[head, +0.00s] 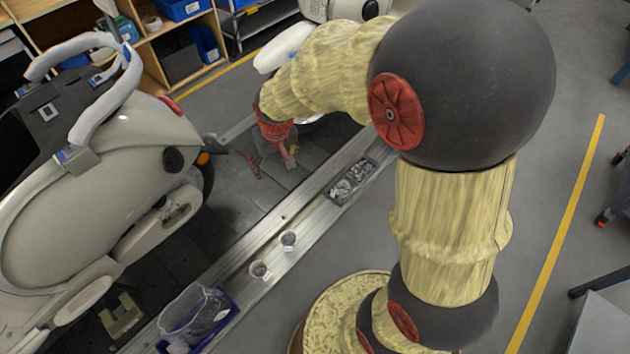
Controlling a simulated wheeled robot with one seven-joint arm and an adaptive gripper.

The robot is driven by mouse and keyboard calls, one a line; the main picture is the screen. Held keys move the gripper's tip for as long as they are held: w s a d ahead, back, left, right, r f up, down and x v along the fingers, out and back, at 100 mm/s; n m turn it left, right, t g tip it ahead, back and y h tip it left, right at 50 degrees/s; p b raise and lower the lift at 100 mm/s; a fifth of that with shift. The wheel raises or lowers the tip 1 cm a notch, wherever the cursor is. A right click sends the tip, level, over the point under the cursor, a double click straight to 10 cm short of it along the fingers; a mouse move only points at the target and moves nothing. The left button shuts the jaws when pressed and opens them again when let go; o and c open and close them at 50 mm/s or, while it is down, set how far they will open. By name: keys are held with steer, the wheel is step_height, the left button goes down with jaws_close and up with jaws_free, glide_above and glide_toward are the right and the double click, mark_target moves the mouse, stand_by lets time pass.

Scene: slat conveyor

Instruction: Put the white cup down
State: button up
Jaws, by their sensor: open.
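Two small pale cups stand upright on the light rail beside the conveyor in the head view. One cup (288,239) is farther along it, and the other cup (260,271) is nearer; I cannot tell which is the task's white cup. My gripper (273,162) is at the end of my arm, above the dark slats and up-picture from both cups. It is open, with its reddish fingers apart, and I see no cup between them. It is clear of both cups.
A dark tray of small parts (350,184) lies on the rail beyond the cups. A blue crate with a clear bag (199,317) is at its near end. Rail between tray and cups is bare.

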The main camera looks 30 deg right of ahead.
steer(key=s+r+t, duration=0.2)
steer(key=s+r, duration=1.5)
steer(key=s, duration=0.4)
steer(key=shift+s+r+n+t, duration=0.2)
steer(key=shift+s+n+t, duration=0.1)
steer(key=shift+o, duration=0.6)
steer(key=shift+c, duration=1.2)
